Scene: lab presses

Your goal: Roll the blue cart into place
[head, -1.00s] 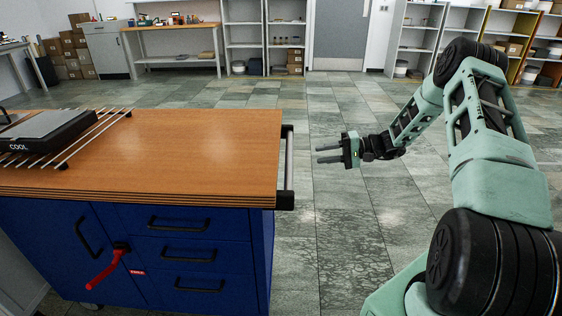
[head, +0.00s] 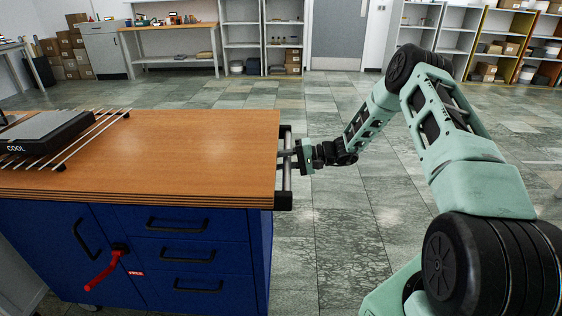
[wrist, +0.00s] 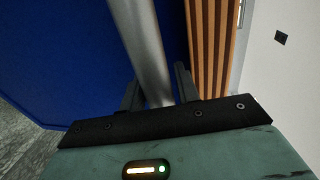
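The blue cart (head: 190,255) stands at the left with a wooden top (head: 200,150). A push handle (head: 287,180) with a metal bar runs along the cart's right end. My gripper (head: 286,157) is at this handle, with its fingers reaching to the bar. In the wrist view the handle bar (wrist: 146,50) passes between the two open fingers (wrist: 158,92), with the blue side panel and wooden edge behind it. The fingers look apart from the bar. A red lever (head: 105,268) sits on the cart's front, by a black latch.
A dark device labelled COOL (head: 42,135) rests on metal rods (head: 95,140) on the cart's top at left. The tiled floor (head: 345,235) is clear right of the cart and behind it. A workbench (head: 172,35), shelves (head: 242,35) and boxes stand along the far wall.

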